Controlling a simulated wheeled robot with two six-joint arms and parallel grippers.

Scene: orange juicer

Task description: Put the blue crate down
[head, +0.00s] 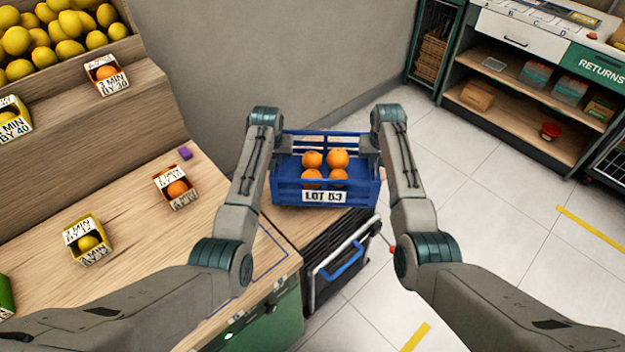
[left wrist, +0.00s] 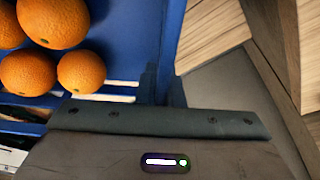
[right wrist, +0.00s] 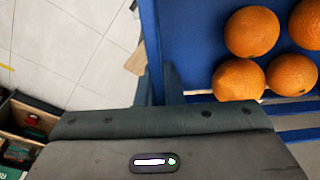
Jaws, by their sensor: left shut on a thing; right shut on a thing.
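The blue crate (head: 368,192) holds several oranges (head: 312,159) and has a "LOT 53" label (head: 324,196) on its near side. It is at the middle of the head view, over the wooden top at the counter's right end. I cannot tell whether its base touches that top. My left gripper (head: 279,150) is shut on the crate's left end wall, which shows in the left wrist view (left wrist: 172,40). My right gripper (head: 367,148) is shut on the right end wall, seen in the right wrist view (right wrist: 152,50). The fingertips are largely hidden.
A dark unit with a blue handle (head: 342,262) stands below the crate. A returns shelf (head: 530,100) is at back right; the tiled floor between is clear.

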